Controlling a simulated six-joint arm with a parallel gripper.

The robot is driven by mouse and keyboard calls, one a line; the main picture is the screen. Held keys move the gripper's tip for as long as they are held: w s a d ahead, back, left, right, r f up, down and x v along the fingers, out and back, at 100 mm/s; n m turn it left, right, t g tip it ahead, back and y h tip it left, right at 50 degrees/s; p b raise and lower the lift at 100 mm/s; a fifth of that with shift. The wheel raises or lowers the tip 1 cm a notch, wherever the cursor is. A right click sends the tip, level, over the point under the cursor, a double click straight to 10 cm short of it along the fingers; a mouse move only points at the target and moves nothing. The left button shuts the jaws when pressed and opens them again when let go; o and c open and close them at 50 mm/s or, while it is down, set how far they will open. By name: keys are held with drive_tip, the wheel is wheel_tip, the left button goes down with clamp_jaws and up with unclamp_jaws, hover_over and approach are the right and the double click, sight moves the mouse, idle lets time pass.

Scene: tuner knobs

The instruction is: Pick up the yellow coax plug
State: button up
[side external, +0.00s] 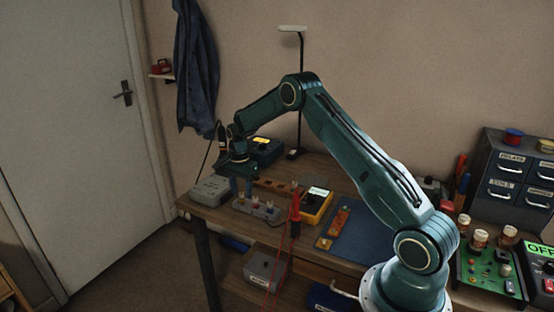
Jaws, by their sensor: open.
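My gripper (241,186) points down over the left end of the workbench, its two fingers apart, with nothing visible between them. Just below and to its right is a low grey block (258,214) with a few small upright pieces on top. They are too small for me to tell their colours or whether one is the yellow coax plug. I cannot pick out the yellow coax plug for certain in this view. The fingertips look close to the block's left end, but I cannot tell whether they touch anything.
A grey box (210,190) sits left of the gripper, and a dark green box (265,150) behind it. A yellow meter (317,206) and red probes (295,208) stand to the right. A blue mat (365,235) has bare space. A lamp pole (300,100) rises at the back.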

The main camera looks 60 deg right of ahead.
drive_tip(key=shift+f, duration=0.75)
clamp_jaws()
